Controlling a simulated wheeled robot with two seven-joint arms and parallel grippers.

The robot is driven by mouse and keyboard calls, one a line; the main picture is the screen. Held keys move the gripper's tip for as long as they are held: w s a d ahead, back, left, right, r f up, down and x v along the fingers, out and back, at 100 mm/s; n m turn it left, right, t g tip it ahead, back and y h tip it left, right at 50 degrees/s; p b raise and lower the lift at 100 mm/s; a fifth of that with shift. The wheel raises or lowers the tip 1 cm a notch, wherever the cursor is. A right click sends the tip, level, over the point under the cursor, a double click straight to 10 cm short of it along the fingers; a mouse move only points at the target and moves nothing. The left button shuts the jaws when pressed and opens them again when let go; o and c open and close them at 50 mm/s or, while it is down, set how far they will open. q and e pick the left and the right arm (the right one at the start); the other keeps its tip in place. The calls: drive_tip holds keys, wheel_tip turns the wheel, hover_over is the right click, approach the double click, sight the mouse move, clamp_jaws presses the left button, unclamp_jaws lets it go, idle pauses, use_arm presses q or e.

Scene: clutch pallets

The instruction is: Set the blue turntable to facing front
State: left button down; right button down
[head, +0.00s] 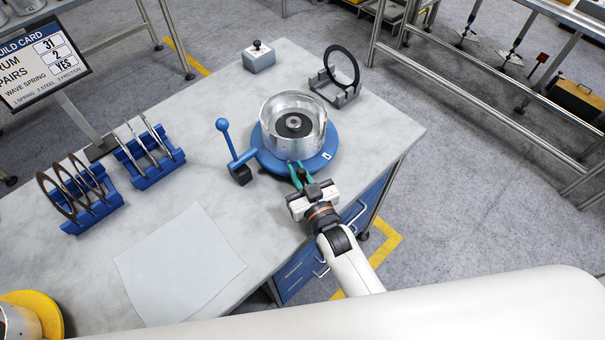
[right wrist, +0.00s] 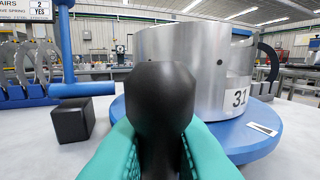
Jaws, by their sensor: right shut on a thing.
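The blue turntable (head: 268,160) sits near the right edge of the grey table, and it also fills the right side of the right wrist view (right wrist: 230,150). A silver drum (head: 312,138) stands upright on it, with a label reading 31 in the right wrist view. A white marker plate (head: 327,156) lies on the turntable's front-right rim. My right gripper (head: 299,174) is at the turntable's front edge, its teal fingers shut on a black knob (right wrist: 157,100). The knob's lower end is hidden, so I cannot tell how it joins the turntable. My left gripper is not in view.
A blue lever (head: 224,132) with a dark block stands left of the turntable. Two blue racks (head: 150,172) with plates and rings stand further left. A ring stand (head: 340,98) and grey box (head: 258,60) are behind. A pale sheet (head: 180,262) lies in front.

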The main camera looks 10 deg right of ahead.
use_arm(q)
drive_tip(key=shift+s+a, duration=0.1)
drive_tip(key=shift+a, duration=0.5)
use_arm(e)
drive_tip(key=shift+w+a+r, duration=0.25)
drive_tip(key=shift+a+r, duration=0.3)
drive_tip(key=shift+a, duration=0.15)
idle(1.5)
drive_tip(key=c, duration=1.5)
unclamp_jaws()
drive_tip(key=shift+o, duration=0.7)
drive_tip(key=shift+s+f, duration=0.15)
drive_tip(key=shift+f, duration=0.05)
